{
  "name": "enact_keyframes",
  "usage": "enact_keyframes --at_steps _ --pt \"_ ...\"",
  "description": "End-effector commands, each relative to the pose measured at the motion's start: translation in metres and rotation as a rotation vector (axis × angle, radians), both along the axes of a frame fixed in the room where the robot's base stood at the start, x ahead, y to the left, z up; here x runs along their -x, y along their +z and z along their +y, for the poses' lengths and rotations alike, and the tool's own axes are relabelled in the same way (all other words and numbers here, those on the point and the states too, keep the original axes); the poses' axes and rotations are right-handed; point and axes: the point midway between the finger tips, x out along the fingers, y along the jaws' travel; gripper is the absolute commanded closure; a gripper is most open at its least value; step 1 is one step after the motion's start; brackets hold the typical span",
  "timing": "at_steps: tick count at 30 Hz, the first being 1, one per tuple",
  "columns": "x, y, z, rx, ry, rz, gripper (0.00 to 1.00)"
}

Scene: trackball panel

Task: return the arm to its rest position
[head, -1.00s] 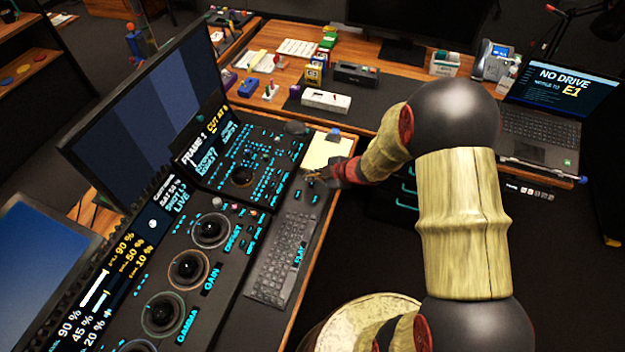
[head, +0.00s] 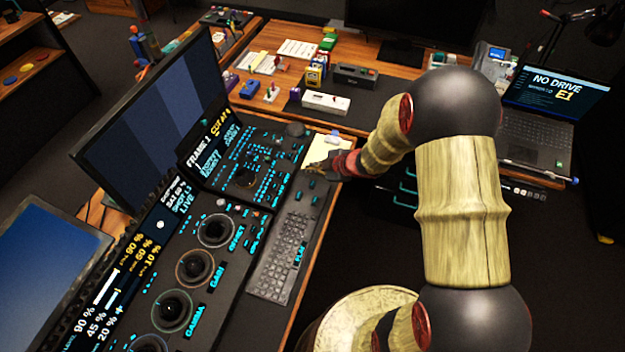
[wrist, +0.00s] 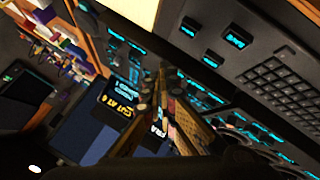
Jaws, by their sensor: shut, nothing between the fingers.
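My gripper (head: 317,168) is small and dark in the head view, at the end of my bent arm. It is over the right edge of the control panel, just above the keyboard and beside a pale notepad (head: 322,148). In the wrist view my gripper (wrist: 165,75) has its fingers together with nothing between them. The trackball panel (head: 205,262) with its ringed trackballs lies to the left of my gripper, apart from it. The fine contact between my gripper and the surface below cannot be made out.
A keyboard (head: 281,255) lies along the panel's right side. Two monitors (head: 150,115) stand at the left. A wooden desk with small boxes and a white device (head: 326,103) is behind. A laptop (head: 535,135) sits at the right. Dark open floor (head: 570,270) is at the lower right.

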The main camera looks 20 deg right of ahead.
Motion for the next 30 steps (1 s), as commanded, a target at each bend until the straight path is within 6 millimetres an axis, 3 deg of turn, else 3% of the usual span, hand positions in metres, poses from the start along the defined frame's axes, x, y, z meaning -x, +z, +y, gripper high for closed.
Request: enact_keyframes --at_steps 24,27,30 --pt "0.001 -0.002 -0.001 -0.001 -0.006 0.006 1.0" --pt "0.002 -0.01 -0.013 0.032 -0.045 0.034 1.0" --pt "0.013 -0.03 -0.044 0.087 -0.18 0.115 1.0"
